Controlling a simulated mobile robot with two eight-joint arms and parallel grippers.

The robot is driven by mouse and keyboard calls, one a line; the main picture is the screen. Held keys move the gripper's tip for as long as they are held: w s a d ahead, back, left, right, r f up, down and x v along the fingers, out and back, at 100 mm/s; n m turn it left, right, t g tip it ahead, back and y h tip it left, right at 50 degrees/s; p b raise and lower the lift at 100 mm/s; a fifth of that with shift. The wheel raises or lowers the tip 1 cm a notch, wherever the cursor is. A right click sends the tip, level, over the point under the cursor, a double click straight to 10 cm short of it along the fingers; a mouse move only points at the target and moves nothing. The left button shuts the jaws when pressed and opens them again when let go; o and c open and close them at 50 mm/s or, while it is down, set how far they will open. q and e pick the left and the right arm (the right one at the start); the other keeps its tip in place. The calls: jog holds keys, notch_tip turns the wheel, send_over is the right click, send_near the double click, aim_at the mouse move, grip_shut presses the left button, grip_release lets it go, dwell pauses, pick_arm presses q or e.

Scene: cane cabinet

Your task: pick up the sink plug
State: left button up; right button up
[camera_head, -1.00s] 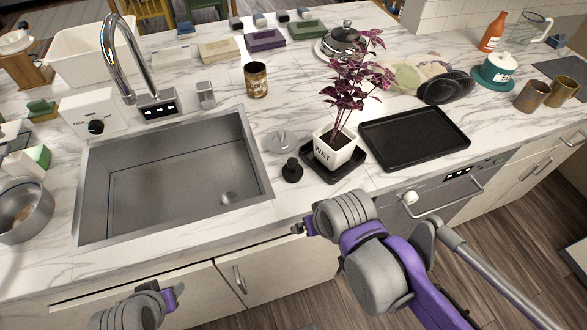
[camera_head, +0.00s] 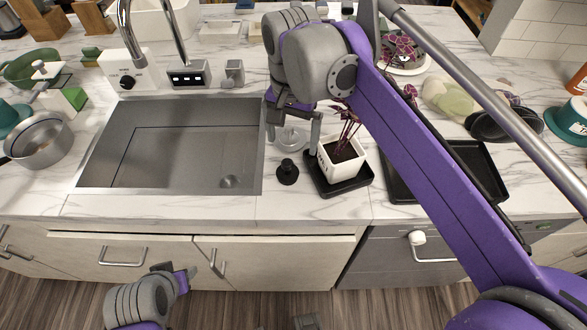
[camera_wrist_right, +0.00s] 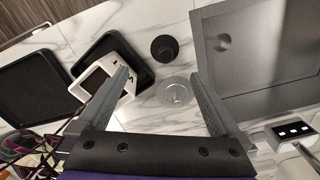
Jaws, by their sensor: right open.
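Two small items by the sink's right edge could be the sink plug, and I cannot tell which: a pale round disc with a centre knob (camera_head: 291,139) and a black round piece with a knob (camera_head: 287,173) in front of it. In the right wrist view, the disc (camera_wrist_right: 174,92) lies between and below the open fingers, and the black piece (camera_wrist_right: 164,48) lies beyond the fingertips. My right gripper (camera_head: 292,124) is open and empty above the counter, over the disc. My left gripper (camera_head: 188,274) hangs low before the cabinets; its jaws are unclear.
The steel sink (camera_head: 90,187) is left of both items. A white plant pot (camera_head: 341,160) on a black tray (camera_head: 343,189) stands close on the right. The tap (camera_head: 125,20) and control box (camera_head: 190,76) are behind. A larger black tray (camera_head: 405,195) lies further right.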

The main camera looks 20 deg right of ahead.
aim_at(287, 162)
jog(key=f, duration=0.7)
jog(key=a+f, duration=0.1)
jog(key=f, duration=0.2)
jog(key=shift+f+b, duration=0.3)
jog(key=shift+b, duration=0.1)
jog(key=c, duration=1.4)
